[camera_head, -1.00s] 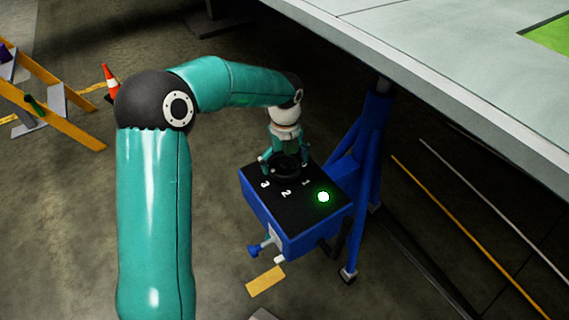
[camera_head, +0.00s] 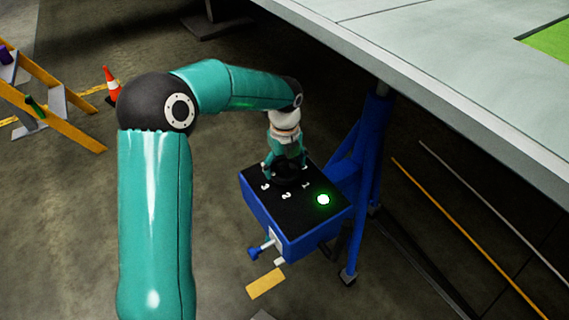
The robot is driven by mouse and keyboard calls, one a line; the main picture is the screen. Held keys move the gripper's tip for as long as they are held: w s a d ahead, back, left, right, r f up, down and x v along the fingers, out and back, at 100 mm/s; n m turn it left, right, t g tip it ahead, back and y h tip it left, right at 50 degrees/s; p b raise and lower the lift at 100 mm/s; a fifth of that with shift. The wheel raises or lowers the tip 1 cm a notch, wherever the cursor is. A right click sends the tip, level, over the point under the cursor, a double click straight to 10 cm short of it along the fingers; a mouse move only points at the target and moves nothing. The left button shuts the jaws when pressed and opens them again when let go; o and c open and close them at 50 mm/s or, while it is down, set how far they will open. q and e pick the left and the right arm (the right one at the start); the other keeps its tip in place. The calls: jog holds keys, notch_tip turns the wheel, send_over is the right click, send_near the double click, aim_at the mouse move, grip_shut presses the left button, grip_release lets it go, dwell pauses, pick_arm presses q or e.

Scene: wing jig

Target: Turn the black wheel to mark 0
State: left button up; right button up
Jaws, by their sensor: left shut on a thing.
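The black wheel (camera_head: 288,172) sits on the black top of a blue box (camera_head: 271,222) in the middle of the head view. White marks 1, 2 and 3 show on the top, on the near side of the wheel. I cannot make out mark 0 or where the wheel points. My left gripper (camera_head: 286,167) comes down from above and is shut on the black wheel, with its fingers at the wheel's sides. It hides part of the wheel. My right gripper is not in view.
A glowing white-green lamp (camera_head: 323,199) is on the box top. A blue stand (camera_head: 365,170) rises beside the box, under a large grey wing panel (camera_head: 440,75). A yellow ladder (camera_head: 60,105) and an orange cone (camera_head: 112,83) stand at the left. Floor at the lower left is clear.

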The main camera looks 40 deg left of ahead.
pick_arm(q)
jog(key=n+p, duration=0.2)
jog(key=n, duration=0.1)
jog(key=shift+w+r+n, duration=0.1)
jog(key=shift+r+n, duration=0.05)
jog(key=shift+n, duration=0.25)
jog(key=n+p, duration=0.1)
jog(key=n, duration=0.2)
jog(key=shift+n, duration=0.4)
jog(key=n, duration=0.3)
jog(key=shift+n, duration=0.3)
jog(key=n, duration=0.4)
jog(key=shift+p, duration=0.35)
jog(key=n, duration=0.5)
jog(key=n+b, duration=0.1)
jog(key=n, duration=0.4)
jog(key=shift+d, duration=0.1)
jog(key=n, duration=0.5)
jog(key=shift+b, duration=0.35)
jog(key=n, duration=0.4)
jog(key=shift+d+n+b, duration=0.1)
jog(key=shift+n+b, duration=0.25)
jog(key=shift+n, duration=0.05)
